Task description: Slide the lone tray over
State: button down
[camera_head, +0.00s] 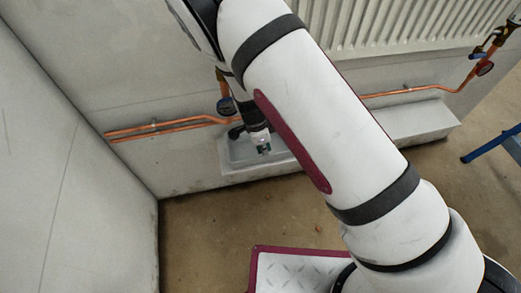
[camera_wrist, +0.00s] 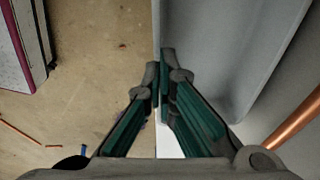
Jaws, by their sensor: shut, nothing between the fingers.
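A long pale grey tray (camera_head: 420,118) lies on the floor along the wall below the radiator. Its left end shows beside my gripper, and my arm hides its middle, so I cannot tell from the head view whether it is one unbroken piece. In the wrist view a grey tray surface (camera_wrist: 215,50) fills the upper right, with its edge running beside the fingertips. My gripper (camera_head: 264,150) is over the tray's left part. In the wrist view my gripper (camera_wrist: 160,68) is shut and empty, its tips close to the tray's edge; contact cannot be told.
The radiator (camera_head: 390,22) hangs above. Copper pipes (camera_head: 170,126) run along the wall, with a valve (camera_head: 225,105) near my gripper. A side wall (camera_head: 60,150) stands left. A blue stand leg (camera_head: 488,147) is at right. Brown floor (camera_head: 205,235) in front is clear.

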jog(key=s+a, duration=0.1)
jog(key=a, duration=0.2)
jog(key=s+a+p, duration=0.1)
jog(key=a, duration=0.3)
jog(key=s+a, duration=0.1)
jog(key=a, duration=0.3)
jog(key=shift+s+a+p, duration=0.25)
jog(key=shift+s+p, duration=0.1)
